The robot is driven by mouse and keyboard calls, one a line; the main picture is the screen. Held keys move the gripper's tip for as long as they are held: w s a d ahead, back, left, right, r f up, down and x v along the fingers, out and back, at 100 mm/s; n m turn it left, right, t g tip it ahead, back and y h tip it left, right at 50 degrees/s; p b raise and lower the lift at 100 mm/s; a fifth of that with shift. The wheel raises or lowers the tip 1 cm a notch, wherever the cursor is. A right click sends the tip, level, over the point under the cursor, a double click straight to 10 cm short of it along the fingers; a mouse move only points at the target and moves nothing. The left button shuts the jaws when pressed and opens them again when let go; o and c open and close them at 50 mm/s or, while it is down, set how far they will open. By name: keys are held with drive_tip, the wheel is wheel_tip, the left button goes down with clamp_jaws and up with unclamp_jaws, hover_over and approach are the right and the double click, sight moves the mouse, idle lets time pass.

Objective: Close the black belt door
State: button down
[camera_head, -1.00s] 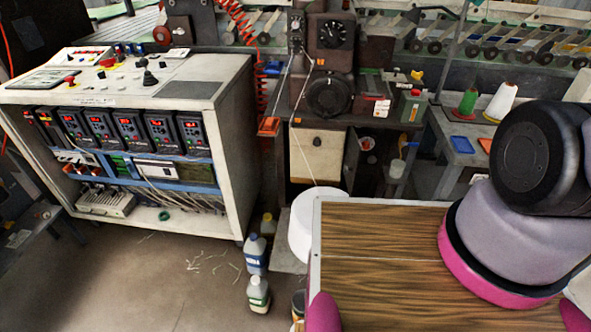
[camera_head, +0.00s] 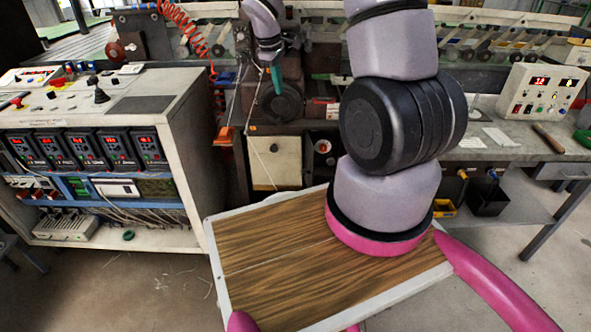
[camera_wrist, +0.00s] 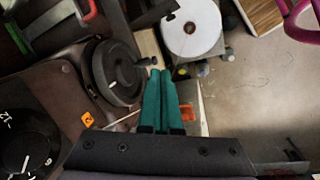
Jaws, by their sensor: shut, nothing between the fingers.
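My gripper (camera_head: 275,80) has teal fingers, shut and empty, pointing down in front of the dark brown machine. In the wrist view the closed fingertips (camera_wrist: 161,75) appear beside a round black disc (camera_wrist: 117,72) with a knob on its rim. I cannot tell whether they touch. The disc also shows in the head view (camera_head: 282,103), just below the fingers. A dark panel (camera_head: 308,158) stands beside the beige panel (camera_head: 275,160) under the machine. I cannot tell for certain which dark part is the black belt door, nor whether it is open.
A control cabinet (camera_head: 180,110) stands on the left, and an orange coiled cable (camera_head: 183,25) hangs near the machine. A grey workbench (camera_head: 510,140) holds a control box (camera_head: 541,92) on the right. In the wrist view a white spool (camera_wrist: 192,30) lies past the fingertips.

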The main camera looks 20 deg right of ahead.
wheel_tip(320, 180, down, 25)
drive_tip(key=n+g, duration=0.2)
drive_tip(key=n, duration=0.5)
drive_tip(key=s+d+f, duration=0.1)
drive_tip(key=d+f, duration=0.4)
drive_tip(key=f, duration=0.4)
drive_tip(key=shift+d+h, duration=0.2)
drive_tip(key=shift+h, duration=0.1)
drive_tip(key=shift+s, duration=0.1)
drive_tip(key=shift+s+d, duration=0.1)
